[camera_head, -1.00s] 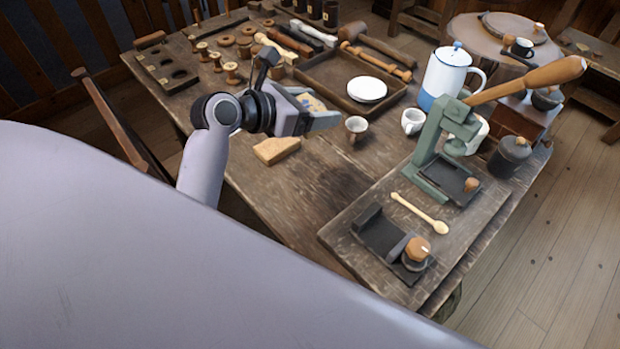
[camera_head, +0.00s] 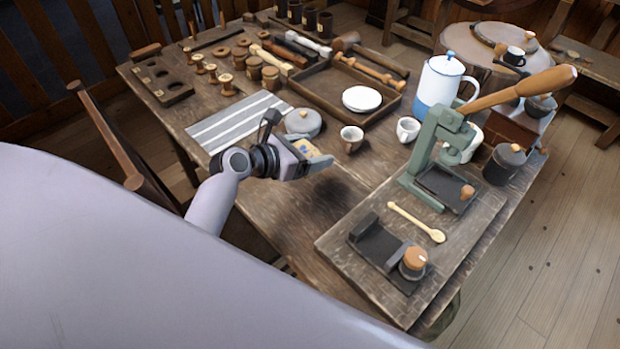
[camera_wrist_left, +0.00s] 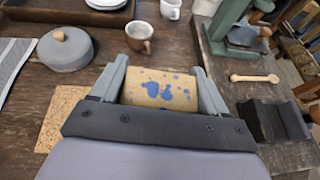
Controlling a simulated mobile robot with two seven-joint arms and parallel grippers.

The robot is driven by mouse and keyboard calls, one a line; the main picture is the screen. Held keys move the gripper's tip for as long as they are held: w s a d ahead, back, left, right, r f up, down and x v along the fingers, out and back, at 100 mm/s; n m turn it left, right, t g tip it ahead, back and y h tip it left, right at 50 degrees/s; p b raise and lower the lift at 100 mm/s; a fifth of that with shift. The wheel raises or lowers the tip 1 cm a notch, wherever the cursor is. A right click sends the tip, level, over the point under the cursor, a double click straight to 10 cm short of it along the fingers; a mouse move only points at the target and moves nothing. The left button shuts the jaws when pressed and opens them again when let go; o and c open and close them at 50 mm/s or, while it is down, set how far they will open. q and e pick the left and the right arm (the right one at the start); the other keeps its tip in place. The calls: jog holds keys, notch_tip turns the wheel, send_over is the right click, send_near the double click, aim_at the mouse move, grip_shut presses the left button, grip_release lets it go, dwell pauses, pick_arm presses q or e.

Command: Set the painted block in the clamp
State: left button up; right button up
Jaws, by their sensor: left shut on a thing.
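The painted block (camera_wrist_left: 158,90), tan with blue spots, sits between the two fingers of my left gripper (camera_wrist_left: 160,76). In the head view the block (camera_head: 308,149) shows partly, behind a finger of my left gripper (camera_head: 318,161), which is shut on it above the table. A black device with a raised jaw and a wooden knob, which looks like the clamp (camera_head: 378,246), lies on the board to the right and nearer. In the wrist view the clamp (camera_wrist_left: 270,120) is right of the gripper, apart from it. My right gripper is not in view.
A wooden spoon (camera_head: 417,222) and a green lever press (camera_head: 425,155) are on the board beside the clamp. A cup (camera_head: 351,139) and a lidded grey pot (camera_head: 302,122) stand behind the gripper. A cork pad (camera_wrist_left: 62,117) lies below it. Bare table lies between gripper and board.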

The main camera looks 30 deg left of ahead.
aim_at(310, 189)
pick_arm(q)
notch_tip(310, 189, down, 9)
jog(key=shift+f, duration=0.1)
dwell(0.4)
jog(key=shift+f, duration=0.1)
jog(key=shift+f+b, duration=0.15)
jog(key=shift+b, duration=0.15)
jog(key=o, duration=1.1)
